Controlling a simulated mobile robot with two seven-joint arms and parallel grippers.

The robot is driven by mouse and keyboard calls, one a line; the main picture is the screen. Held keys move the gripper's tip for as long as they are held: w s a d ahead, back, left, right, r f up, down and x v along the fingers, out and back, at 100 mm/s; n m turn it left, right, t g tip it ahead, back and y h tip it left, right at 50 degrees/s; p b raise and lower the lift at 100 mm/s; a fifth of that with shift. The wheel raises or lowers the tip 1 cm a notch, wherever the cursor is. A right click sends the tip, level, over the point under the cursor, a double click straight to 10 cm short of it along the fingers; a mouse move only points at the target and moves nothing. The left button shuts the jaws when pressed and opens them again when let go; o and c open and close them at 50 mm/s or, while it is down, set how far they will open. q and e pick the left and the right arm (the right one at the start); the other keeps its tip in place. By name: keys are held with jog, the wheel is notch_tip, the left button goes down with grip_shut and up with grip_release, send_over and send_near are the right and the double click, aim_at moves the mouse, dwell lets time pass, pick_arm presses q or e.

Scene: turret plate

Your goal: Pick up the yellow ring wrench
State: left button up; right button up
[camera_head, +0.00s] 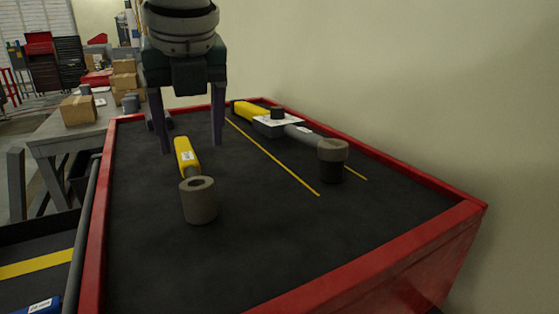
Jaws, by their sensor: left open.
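A tool with a yellow handle (187,156) lies on the dark top of a red-rimmed cart, its near end at a grey-brown hollow cylinder (198,202). My left gripper (191,147) is open, fingers pointing down, above and around the far part of this handle, one finger on each side. I cannot tell whether the fingers touch it. A second yellow-handled tool (248,111) lies further right, with a grey shaft running toward a brown-topped cylinder (332,160). I cannot tell which tool is the ring wrench. My right gripper is not in view.
The cart's red rim (370,255) is raised all round. The near dark surface is clear. A grey table with cardboard boxes (79,110) stands left; a wall rises at right.

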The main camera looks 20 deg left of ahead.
aim_at(188, 159)
pick_arm(q)
jog(key=x, duration=0.3)
jog(key=a+p+x, duration=0.1)
jog(key=x, duration=0.2)
jog(key=shift+w+a+f, duration=0.15)
jog(key=shift+w+a, duration=0.05)
jog(key=shift+c, duration=0.3)
grip_shut()
dwell(0.9)
